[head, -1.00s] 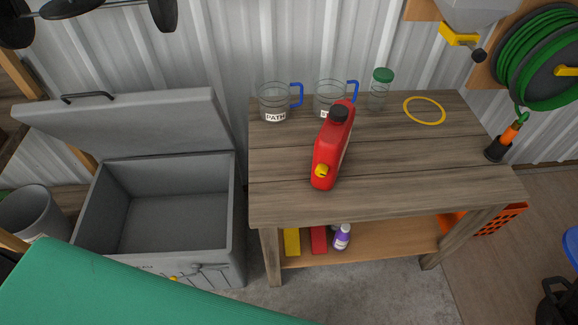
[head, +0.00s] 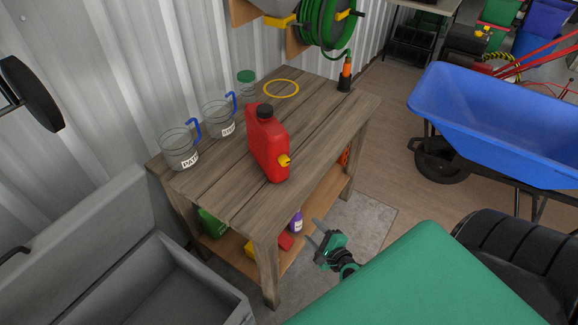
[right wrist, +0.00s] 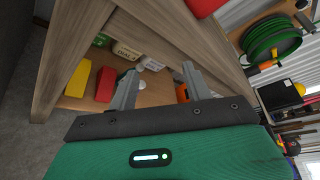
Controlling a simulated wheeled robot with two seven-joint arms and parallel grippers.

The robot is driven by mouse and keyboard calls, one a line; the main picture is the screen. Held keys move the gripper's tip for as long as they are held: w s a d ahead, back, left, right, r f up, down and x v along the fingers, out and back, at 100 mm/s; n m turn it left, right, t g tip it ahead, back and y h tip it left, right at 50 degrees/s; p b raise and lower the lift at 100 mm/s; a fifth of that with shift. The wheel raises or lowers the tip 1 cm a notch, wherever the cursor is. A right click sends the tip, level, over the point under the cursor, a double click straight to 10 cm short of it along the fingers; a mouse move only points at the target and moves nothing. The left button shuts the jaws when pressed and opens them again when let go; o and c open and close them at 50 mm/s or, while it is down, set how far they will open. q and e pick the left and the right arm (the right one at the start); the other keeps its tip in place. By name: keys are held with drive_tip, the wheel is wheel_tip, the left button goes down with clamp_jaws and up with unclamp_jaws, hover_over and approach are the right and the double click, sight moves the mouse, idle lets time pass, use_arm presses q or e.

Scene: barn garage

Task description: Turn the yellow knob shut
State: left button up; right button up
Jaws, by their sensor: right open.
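A red can (head: 267,143) with a black cap stands upright on the wooden workbench (head: 240,195). A yellow knob (head: 284,160) sticks out low on its near end; how far it is turned I cannot tell. My right gripper (head: 318,236) is in front of the bench, below the tabletop, apart from the can. In the right wrist view its two grey fingers (right wrist: 160,78) are spread and empty, facing the lower shelf. Only a red corner shows at that view's top, and the knob is not visible there. My left gripper is not in view.
Two clear jugs (head: 180,150) with blue handles, a green-lidded jar (head: 247,88) and a yellow ring (head: 281,88) are on the bench. A grey open chest (head: 170,285) is at lower left, a blue wheelbarrow (head: 500,115) at right. The shelf below holds several items.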

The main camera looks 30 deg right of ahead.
wheel_tip(320, 180, up, 10)
drive_tip(key=w+m+t, duration=0.1)
drive_tip(key=m+t, duration=0.1)
drive_tip(key=m, duration=0.7)
approach(286, 163)
drive_tip(key=shift+t+h, duration=0.3)
drive_tip(key=shift+t, duration=0.1)
drive_tip(key=w+p, duration=0.1)
drive_tip(key=w, duration=0.1)
drive_tip(key=w+p, duration=0.1)
drive_tip(key=w, duration=0.1)
drive_tip(key=w+p, duration=0.1)
drive_tip(key=w, duration=0.1)
drive_tip(key=shift+w+f, duration=0.35)
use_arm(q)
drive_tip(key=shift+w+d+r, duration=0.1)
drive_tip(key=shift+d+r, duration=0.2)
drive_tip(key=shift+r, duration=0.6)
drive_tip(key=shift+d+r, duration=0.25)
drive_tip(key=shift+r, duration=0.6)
use_arm(e)
drive_tip(key=shift+w+d+f, duration=0.1)
drive_tip(key=shift+w, duration=0.65)
drive_tip(key=c, duration=1)
